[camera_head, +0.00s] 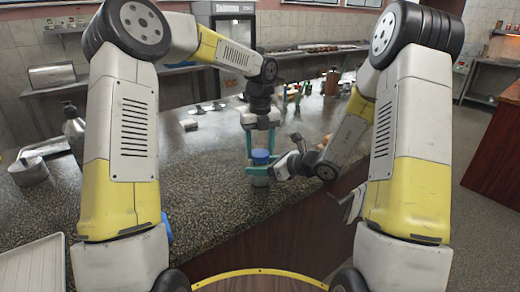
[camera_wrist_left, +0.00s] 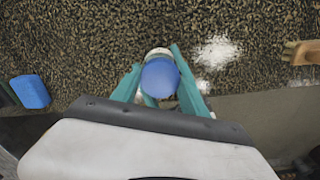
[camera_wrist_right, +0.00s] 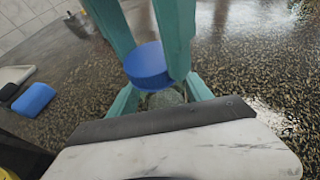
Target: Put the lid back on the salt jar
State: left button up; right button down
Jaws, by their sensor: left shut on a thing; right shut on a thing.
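The blue lid (camera_head: 260,156) is pinched between the teal fingers of my left gripper (camera_head: 260,153), which points straight down. The salt jar (camera_wrist_right: 165,98) is a small clear jar held upright at the counter by my right gripper (camera_head: 258,171), reaching in from the right. The lid (camera_wrist_right: 148,66) is right above the jar's mouth and looks slightly off to one side in the right wrist view. The lid (camera_wrist_left: 160,79) hides most of the jar in the left wrist view. I cannot tell whether lid and jar touch.
White salt (camera_wrist_left: 216,53) is spilled on the dark speckled counter (camera_head: 130,205). A blue block (camera_wrist_right: 34,99) lies near the counter's front edge. A wooden item (camera_wrist_left: 302,53) lies to the right. Bottles and small items stand farther back. A white tray (camera_head: 35,268) is at lower left.

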pick_arm(q)
jog(key=o, duration=1.4)
notch_tip(320, 180, up, 12)
pick_arm(e)
jog(key=shift+c, duration=1.9)
grip_release()
jog(key=v, duration=0.7)
jog(key=shift+s+d, duration=0.2)
jog(key=shift+d, duration=0.1)
